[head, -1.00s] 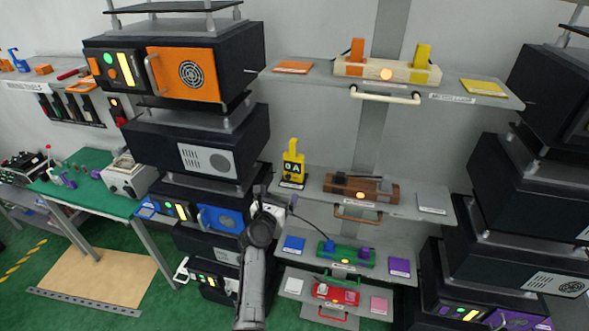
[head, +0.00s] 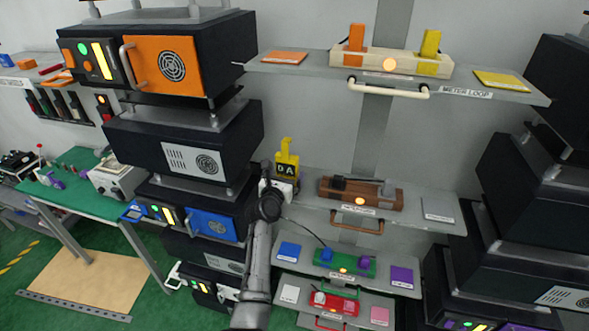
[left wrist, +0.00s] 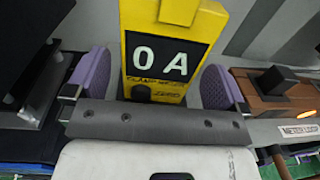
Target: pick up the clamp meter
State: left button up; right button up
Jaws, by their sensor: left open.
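The yellow clamp meter (head: 287,165) stands upright at the left end of the middle grey shelf, its dark display reading "0 A". In the left wrist view the clamp meter (left wrist: 168,50) fills the upper middle. My left gripper (left wrist: 160,85) is open, with one purple fingertip pad on each side of the meter's body and visible gaps between. In the head view my left gripper (head: 279,185) is at the meter's lower front and hides its base. My right gripper is not in view.
A brown lever fixture (head: 360,193) stands right of the meter on the same shelf (head: 412,208). A blue-fronted dark unit (head: 210,226) is close at left. The upper shelf (head: 300,68) overhangs above. Green and red fixtures sit on shelves below.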

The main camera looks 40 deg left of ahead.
pick_arm(q)
jog(key=shift+w+a, duration=0.2)
jog(key=shift+w, duration=0.5)
jog(key=shift+s, duration=0.1)
jog(key=c, duration=1)
